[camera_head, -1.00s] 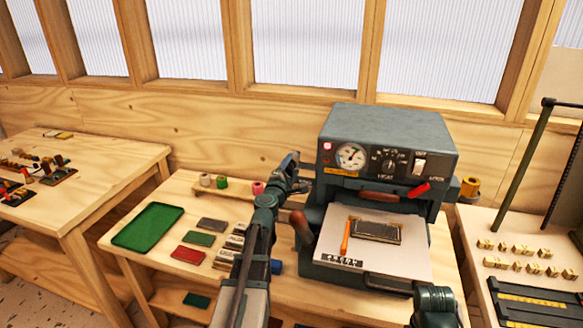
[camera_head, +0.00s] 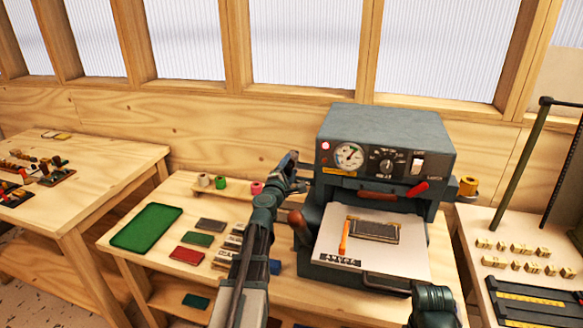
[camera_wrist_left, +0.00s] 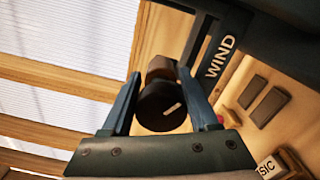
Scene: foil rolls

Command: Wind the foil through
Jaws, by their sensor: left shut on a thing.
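The grey press machine (camera_head: 385,140) stands on the wooden bench, with a dial gauge, a small knob and a switch on its front. My left gripper (camera_head: 290,165) is at the machine's left side. In the left wrist view, my left gripper (camera_wrist_left: 160,95) is shut on a round black knob (camera_wrist_left: 158,115) with a white mark. A "WIND" label (camera_wrist_left: 219,57) shows beside it. The head view does not show the knob clearly. A gold foil roll (camera_head: 468,186) is on the machine's right side.
A white sheet (camera_head: 405,262) on the machine's plate bears a dark block (camera_head: 374,231) and an orange stick (camera_head: 344,238). White, green (camera_head: 221,182) and pink rolls stand at the bench's back. A green tray (camera_head: 146,228) and several coloured blocks lie left.

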